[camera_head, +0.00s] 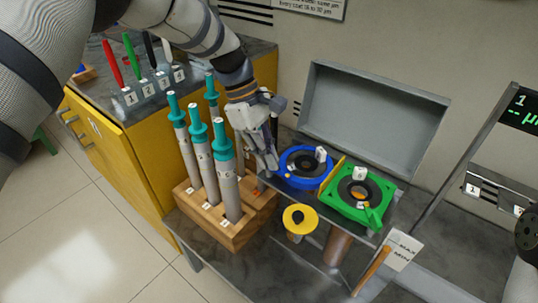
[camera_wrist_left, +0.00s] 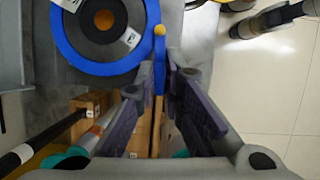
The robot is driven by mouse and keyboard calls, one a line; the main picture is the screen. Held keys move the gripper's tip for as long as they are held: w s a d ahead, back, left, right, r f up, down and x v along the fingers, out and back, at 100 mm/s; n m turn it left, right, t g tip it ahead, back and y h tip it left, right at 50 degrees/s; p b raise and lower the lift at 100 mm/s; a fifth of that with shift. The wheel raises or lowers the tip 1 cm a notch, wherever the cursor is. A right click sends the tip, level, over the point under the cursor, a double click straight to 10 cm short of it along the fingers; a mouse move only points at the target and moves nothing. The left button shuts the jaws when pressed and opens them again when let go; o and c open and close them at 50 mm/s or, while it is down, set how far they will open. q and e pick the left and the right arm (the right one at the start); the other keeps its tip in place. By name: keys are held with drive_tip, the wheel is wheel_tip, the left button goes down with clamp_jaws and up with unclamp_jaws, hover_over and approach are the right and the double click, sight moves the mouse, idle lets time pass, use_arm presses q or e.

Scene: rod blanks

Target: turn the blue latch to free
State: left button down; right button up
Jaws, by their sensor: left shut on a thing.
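The blue latch (camera_wrist_left: 159,78) is a narrow lever at the edge of a round blue holder (camera_wrist_left: 62,43) with a dark centre. In the head view the blue holder (camera_head: 284,160) sits left of a green square one. A small yellow knob (camera_wrist_left: 159,30) shows near the latch in the left wrist view. My left gripper (camera_head: 268,166) points down at the left side of the blue holder. In the left wrist view its fingers (camera_wrist_left: 160,88) are shut on the blue latch. The fingers hide part of the latch. My right gripper is not clearly in view.
The green holder (camera_head: 338,203) stands close on the right. A wooden rack (camera_head: 235,238) with several teal-topped rods stands just left of my gripper. A yellow round piece (camera_head: 293,226) is in front. A grey open bin (camera_head: 375,115) stands behind. A MAX/MIN card (camera_head: 403,250) stands front right.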

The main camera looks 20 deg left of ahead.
use_arm(q)
drive_tip(key=shift+m, duration=0.6)
drive_tip(key=c, duration=1.7)
unclamp_jaws()
drive_tip(key=v, duration=1.2)
drive_tip(key=shift+w, duration=0.2)
drive_tip(key=shift+d, duration=0.1)
